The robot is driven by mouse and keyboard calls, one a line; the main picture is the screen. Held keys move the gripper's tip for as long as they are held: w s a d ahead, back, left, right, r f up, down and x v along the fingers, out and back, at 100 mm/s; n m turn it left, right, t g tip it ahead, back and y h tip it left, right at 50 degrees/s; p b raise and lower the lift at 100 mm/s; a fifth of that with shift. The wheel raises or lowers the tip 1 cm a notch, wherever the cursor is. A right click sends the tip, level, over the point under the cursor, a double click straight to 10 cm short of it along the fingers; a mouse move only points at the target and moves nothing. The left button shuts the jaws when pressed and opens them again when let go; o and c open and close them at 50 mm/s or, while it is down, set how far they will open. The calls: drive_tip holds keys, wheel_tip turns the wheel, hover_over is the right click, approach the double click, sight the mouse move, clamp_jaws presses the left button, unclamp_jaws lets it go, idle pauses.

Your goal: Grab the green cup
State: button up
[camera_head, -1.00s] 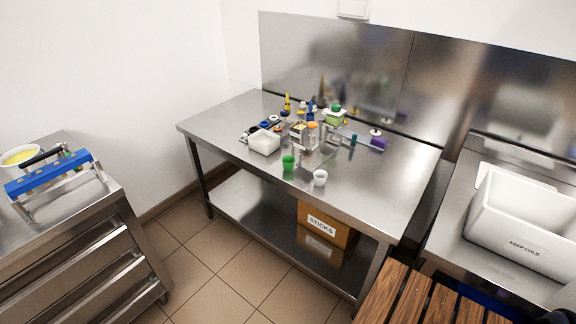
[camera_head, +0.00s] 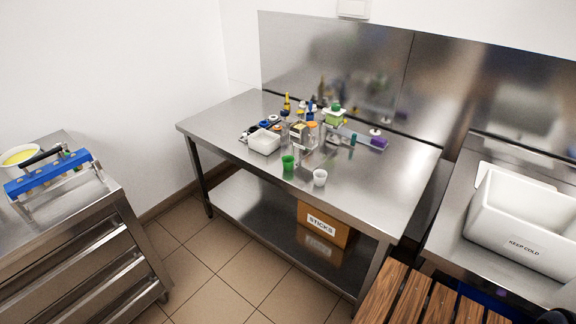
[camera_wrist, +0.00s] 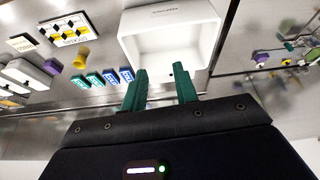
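The green cup (camera_head: 288,163) stands upright near the front edge of the steel table (camera_head: 225,125) in the head view. A white cup (camera_head: 320,177) stands just to its right, slightly apart. My gripper (camera_wrist: 160,68) shows only in the wrist view. Its two green fingers are spread apart with nothing between them. They point toward a white open box (camera_wrist: 135,48), and I cannot tell their distance from it. I do not make out the green cup in the wrist view.
A white container (camera_head: 264,141), a purple item (camera_head: 379,143) and several bottles and small items crowd the table behind the cup. A box marked STICKS (camera_head: 322,225) sits on the lower shelf. A white KEEP COLD bin (camera_head: 522,243) stands right. The table's right front is clear.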

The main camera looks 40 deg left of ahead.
drive_tip(key=w+a+r+n+g, duration=0.1)
drive_tip(key=w+a+r+n, duration=0.15)
drive_tip(key=w+a, duration=0.55)
drive_tip(key=w+a+r+n, duration=0.2)
drive_tip(key=w+a+n, duration=0.1)
drive_tip(key=w+a, duration=0.45)
drive_tip(key=w+a+f+n, duration=0.2)
drive_tip(key=w+a, duration=0.1)
drive_tip(key=a, duration=0.5)
drive_tip(key=w+a+f+n, duration=0.1)
drive_tip(key=w+a, duration=0.2)
drive_tip(key=a, duration=0.6)
drive_tip(key=w+a+f+n, duration=0.2)
drive_tip(key=w+a, duration=0.1)
drive_tip(key=a, duration=0.5)
drive_tip(key=n+g, duration=0.2)
drive_tip(key=n, duration=0.6)
hover_over(288, 164)
drive_tip(key=shift+m, duration=0.25)
drive_tip(key=f, duration=2.2)
drive_tip(key=a+f, duration=0.1)
drive_tip(key=f, duration=1)
drive_tip(key=shift+s+f, duration=0.35)
drive_tip(key=shift+s, duration=0.05)
drive_tip(key=shift+w+a+f, duration=0.1)
drive_tip(key=shift+w+f, duration=0.05)
drive_tip(key=shift+f, duration=1.15)
drive_tip(key=shift+w+a+f, duration=0.1)
drive_tip(key=shift+f, duration=1.15)
clamp_jaws()
